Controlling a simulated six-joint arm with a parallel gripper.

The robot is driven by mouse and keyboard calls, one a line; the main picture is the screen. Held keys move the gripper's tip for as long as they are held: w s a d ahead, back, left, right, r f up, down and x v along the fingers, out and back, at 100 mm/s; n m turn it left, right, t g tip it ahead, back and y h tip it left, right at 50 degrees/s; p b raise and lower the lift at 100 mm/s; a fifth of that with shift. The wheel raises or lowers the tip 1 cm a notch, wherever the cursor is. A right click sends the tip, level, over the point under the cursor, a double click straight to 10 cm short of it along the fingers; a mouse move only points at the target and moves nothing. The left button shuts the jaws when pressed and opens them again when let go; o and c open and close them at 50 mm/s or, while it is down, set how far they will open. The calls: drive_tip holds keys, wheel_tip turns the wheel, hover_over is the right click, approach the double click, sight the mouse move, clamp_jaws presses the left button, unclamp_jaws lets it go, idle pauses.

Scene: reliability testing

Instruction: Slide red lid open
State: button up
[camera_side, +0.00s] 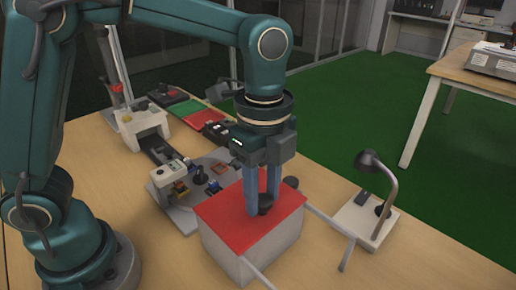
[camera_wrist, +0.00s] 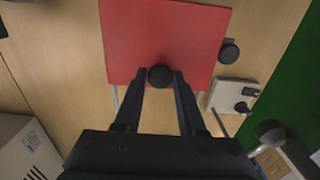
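The red lid (camera_side: 226,222) lies flat on top of a light grey box (camera_side: 237,260) on the table, covering its top in the side view. The lid also fills the upper middle of the wrist view (camera_wrist: 165,35). A black round knob (camera_side: 266,203) stands on the lid, and it shows in the wrist view (camera_wrist: 160,76) near the lid's lower edge. My gripper (camera_side: 262,208) points down over the lid, with its fingers on either side of the knob. In the wrist view the fingers (camera_wrist: 160,76) are spread, with a gap visible on both sides of the knob.
A desk lamp (camera_side: 378,180) on a white base stands right of the box. A dark round knob (camera_side: 291,182) sits beside the box's far edge. Pale rods (camera_side: 328,222) extend from the box. Several devices (camera_side: 188,185) crowd the table behind and left. The front right table is clear.

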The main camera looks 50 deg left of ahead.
drive_tip(key=d, duration=0.9)
drive_tip(key=shift+d, duration=0.3)
idle(0.3)
drive_tip(key=o, duration=0.7)
drive_tip(key=shift+r, duration=0.1)
wheel_tip(320, 180, up, 5)
drive_tip(key=shift+f, duration=0.1)
drive_tip(key=shift+a, duration=0.1)
idle(0.3)
